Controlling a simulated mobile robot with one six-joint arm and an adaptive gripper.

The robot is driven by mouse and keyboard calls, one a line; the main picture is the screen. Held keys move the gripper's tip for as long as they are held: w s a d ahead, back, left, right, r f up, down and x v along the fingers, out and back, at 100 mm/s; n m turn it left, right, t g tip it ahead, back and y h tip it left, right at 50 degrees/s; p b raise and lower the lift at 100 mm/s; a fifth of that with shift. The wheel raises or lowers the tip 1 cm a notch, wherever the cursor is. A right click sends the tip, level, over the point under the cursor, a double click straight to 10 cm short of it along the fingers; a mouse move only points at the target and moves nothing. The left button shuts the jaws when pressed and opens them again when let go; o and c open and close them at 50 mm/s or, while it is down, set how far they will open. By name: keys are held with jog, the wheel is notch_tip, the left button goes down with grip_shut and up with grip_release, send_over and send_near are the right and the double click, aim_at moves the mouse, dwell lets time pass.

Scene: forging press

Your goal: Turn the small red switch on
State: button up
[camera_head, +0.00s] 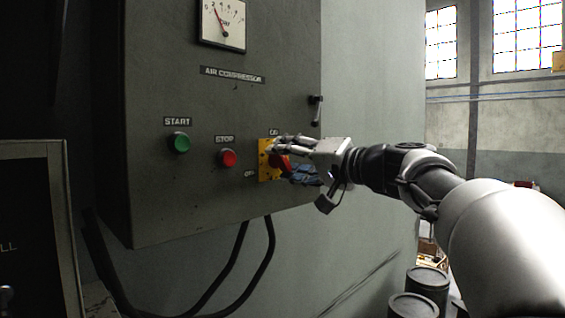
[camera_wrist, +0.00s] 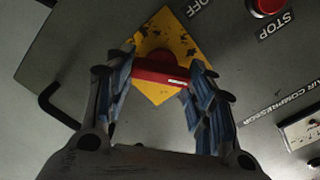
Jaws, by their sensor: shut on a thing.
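The small red switch (camera_head: 281,162) sits on a yellow, worn plate (camera_head: 264,160) on the grey control box. An ON label (camera_head: 273,132) is above the plate and an OFF label (camera_head: 249,174) at its lower left. In the wrist view the red handle (camera_wrist: 155,72) lies nearly across the picture, with a white mark near its right end. My gripper (camera_wrist: 161,76) is shut on the handle, one blue-padded finger at each end. In the head view my gripper (camera_head: 279,154) covers much of the switch.
Left of the switch are the red STOP button (camera_head: 227,158) and the green START button (camera_head: 179,143). A gauge (camera_head: 222,24) is above. A small black handle (camera_head: 316,110) juts from the box's right edge. Cables hang below; dark drums (camera_head: 427,284) stand at lower right.

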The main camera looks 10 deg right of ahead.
jog(key=m, duration=0.3)
jog(key=shift+m, duration=0.3)
jog(key=shift+m+p, duration=0.5)
jog(key=shift+m, duration=1.3)
jog(key=shift+f, duration=0.1)
jog(key=o, duration=1.1)
jog(key=shift+c, duration=0.2)
jog(key=v, duration=1.2)
